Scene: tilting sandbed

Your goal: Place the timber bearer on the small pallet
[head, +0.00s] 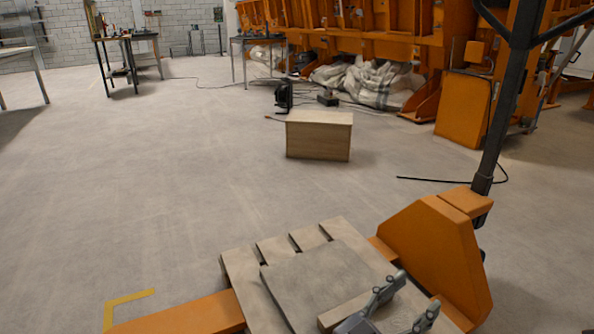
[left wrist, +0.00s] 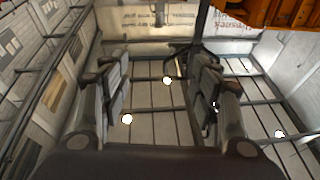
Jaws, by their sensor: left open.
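The small pallet (head: 240,268), pale slatted wood, is at the bottom of the head view. A flat wooden board (head: 305,283) lies on it. A short length of timber, apparently the timber bearer (head: 342,309), lies on the board at its near right part; its right end is hidden behind my gripper. My left gripper (head: 414,294) is at the bottom right, just right of the timber, with its fingers apart and nothing seen between them. In the left wrist view the gripper (left wrist: 160,75) is open and empty, facing the ceiling. My right gripper is not in view.
An orange pallet truck (head: 432,250) with a dark upright handle (head: 505,110) stands around the pallet's right side. A wooden box (head: 319,138) stands on the floor beyond. Large orange machinery (head: 380,45) and white sacks (head: 370,82) are at the back.

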